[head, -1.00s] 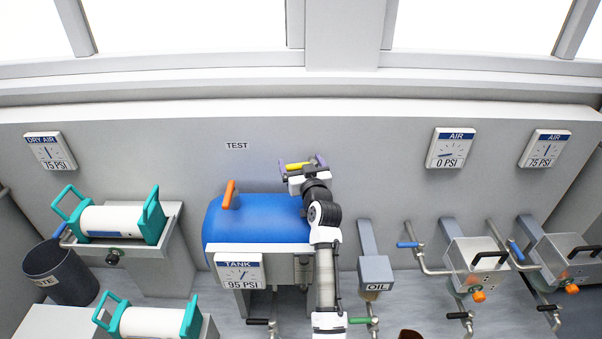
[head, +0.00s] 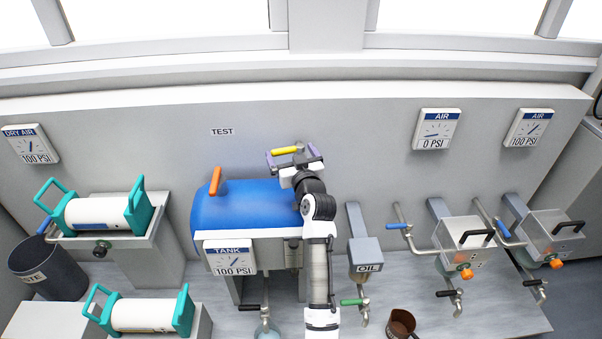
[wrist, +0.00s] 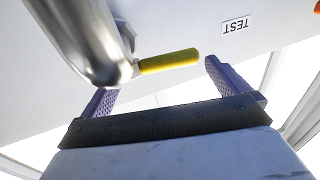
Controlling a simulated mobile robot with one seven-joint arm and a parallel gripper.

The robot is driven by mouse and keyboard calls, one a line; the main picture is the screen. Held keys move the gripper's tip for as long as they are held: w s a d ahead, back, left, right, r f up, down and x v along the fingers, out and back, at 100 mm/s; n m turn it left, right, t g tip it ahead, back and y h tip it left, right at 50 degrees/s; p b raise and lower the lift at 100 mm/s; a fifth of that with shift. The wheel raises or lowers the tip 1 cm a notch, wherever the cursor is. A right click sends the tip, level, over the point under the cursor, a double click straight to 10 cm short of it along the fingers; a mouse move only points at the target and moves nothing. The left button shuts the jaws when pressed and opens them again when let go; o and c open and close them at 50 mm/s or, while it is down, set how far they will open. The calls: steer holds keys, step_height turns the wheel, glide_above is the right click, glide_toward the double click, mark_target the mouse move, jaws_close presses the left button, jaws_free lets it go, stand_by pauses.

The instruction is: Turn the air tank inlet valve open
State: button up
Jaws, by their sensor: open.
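The blue air tank (head: 235,208) stands at centre with its TANK gauge (head: 230,258) reading 100 PSI. A yellow valve handle (head: 285,150) is above the tank's right end, lying nearly level. In the wrist view the yellow handle (wrist: 168,62) sticks out from a bent metal pipe (wrist: 95,40). My gripper (head: 293,158) is open around the handle's area, with purple finger pads. In the wrist view the gripper (wrist: 157,83) shows its fingers spread, the handle ahead between them, not clamped. An orange handle (head: 216,181) stands upright on the tank's left. My arm hides the tank's right end.
A DRY AIR gauge (head: 33,144) and two AIR gauges (head: 437,129) hang on the wall. Teal-handled cylinders (head: 98,212) are at left. The OIL dispenser (head: 365,253) and clear boxes (head: 475,239) are right of my arm. The wall around the TEST label (head: 222,132) is clear.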

steer(key=b+v, duration=0.1)
steer(key=v, duration=0.9)
steer(key=shift+s+d+b, duration=0.15)
steer(key=shift+s+b, duration=0.15)
steer(key=shift+b, duration=0.05)
steer(key=shift+r, duration=0.1)
